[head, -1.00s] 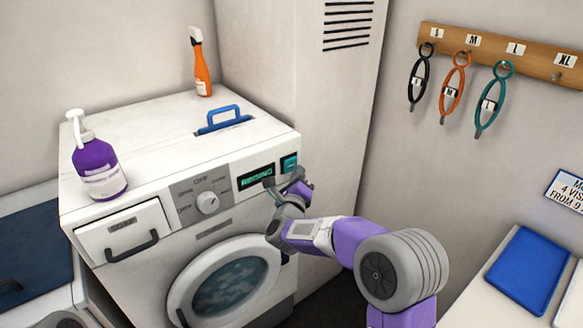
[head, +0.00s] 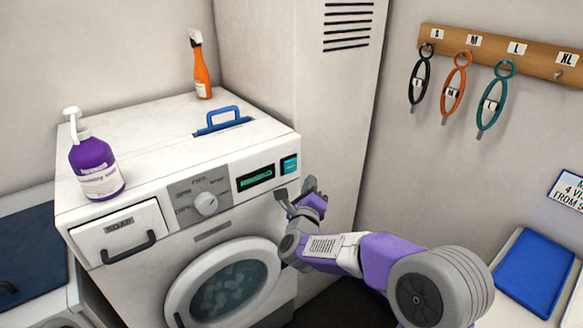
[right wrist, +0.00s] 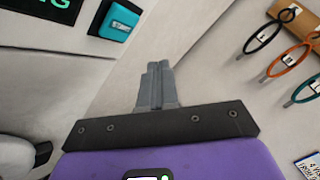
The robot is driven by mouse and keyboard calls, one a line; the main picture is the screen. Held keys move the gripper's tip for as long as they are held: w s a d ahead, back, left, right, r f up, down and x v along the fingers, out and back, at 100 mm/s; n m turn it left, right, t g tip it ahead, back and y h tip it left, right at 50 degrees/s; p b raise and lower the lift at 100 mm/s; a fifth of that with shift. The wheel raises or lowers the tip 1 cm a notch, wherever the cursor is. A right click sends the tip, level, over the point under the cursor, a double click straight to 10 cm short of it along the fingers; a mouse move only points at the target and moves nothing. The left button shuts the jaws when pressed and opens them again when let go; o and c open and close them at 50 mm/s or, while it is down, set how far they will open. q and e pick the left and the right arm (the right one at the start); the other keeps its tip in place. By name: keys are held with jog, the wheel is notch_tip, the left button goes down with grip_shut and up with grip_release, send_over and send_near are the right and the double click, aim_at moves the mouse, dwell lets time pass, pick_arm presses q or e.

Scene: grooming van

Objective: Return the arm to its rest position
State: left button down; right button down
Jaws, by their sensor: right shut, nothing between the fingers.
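My right gripper (head: 298,192) is at the front right of the washing machine (head: 130,221), just below the teal button (head: 289,165). It looks clear of the panel. In the right wrist view its fingers (right wrist: 155,88) are together with nothing between them. The teal button (right wrist: 118,20) shows there at the upper left, apart from the fingers. My right arm, purple and grey, reaches in from the lower right. The machine's display (head: 255,178) is lit green, and its round door (head: 222,288) is shut with items behind the glass. My left gripper is not seen.
A purple pump bottle (head: 95,165), an orange spray bottle (head: 201,70) and a blue handle (head: 222,117) are on the machine top. Black, orange and teal loops hang from a wooden rack (head: 500,51). A blue tray (head: 541,274) lies on the right counter.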

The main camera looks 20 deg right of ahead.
dwell(0.4)
jog(key=s+a+f+n+g+y+p, duration=0.25)
jog(key=f+n, duration=0.35)
jog(key=f, duration=0.3)
jog(key=s+a+f+n+g+y+p, duration=0.1)
jog(key=s+a+f+n+g+y, duration=0.15)
jog(key=f+n, duration=0.5)
jog(key=s+a+f+n+g+y+p, duration=0.2)
jog(key=s+a+f+n+y, duration=0.15)
jog(key=f, duration=0.75)
jog(key=s+a+f+n+g+y+p, duration=0.1)
jog(key=s+a+f+n+g, duration=0.1)
jog(key=s, duration=0.5)
jog(key=s+a+f+n+g+y+p, duration=0.1)
jog(key=s+a+f+n+g+y, duration=0.1)
jog(key=s, duration=0.6)
jog(key=s+a+f+n+g+y+p, duration=0.1)
jog(key=s+a+f+n+g+p, duration=0.1)
jog(key=s+f+n+g, duration=0.3)
jog(key=s+a+f+n, duration=0.1)
jog(key=s+n, duration=0.2)
jog(key=shift+s+a+f, duration=0.15)
jog(key=shift+s+a, duration=0.05)
jog(key=shift+a, duration=0.05)
jog(key=shift+y, duration=0.25)
